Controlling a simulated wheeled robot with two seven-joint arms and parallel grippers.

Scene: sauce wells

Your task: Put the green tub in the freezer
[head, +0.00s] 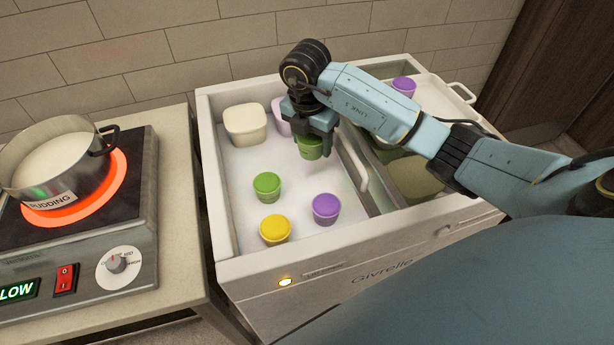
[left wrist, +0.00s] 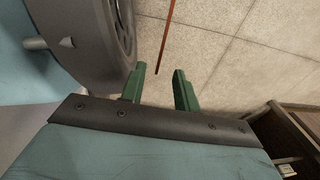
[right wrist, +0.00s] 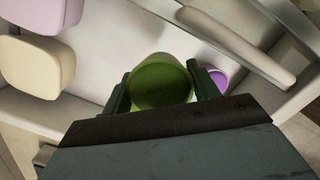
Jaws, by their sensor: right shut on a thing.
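My right gripper (head: 311,134) is shut on a green tub (head: 311,149), over the frosty left compartment of the white chest freezer (head: 262,268). The tub sits between the two fingers in the right wrist view (right wrist: 160,82). I cannot tell whether its base touches the compartment floor. A second green tub (head: 267,187) stands in the same compartment, nearer the front. My left gripper (left wrist: 160,88) shows only in the left wrist view; its fingers are apart with nothing between them, above a tiled floor.
A yellow tub (head: 275,230), a purple tub (head: 326,209), a cream tub (head: 246,125) and a lavender tub (head: 281,118) share the compartment. Another purple tub (head: 404,87) is at the back right. A pudding pot (head: 58,160) sits on a glowing burner at left.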

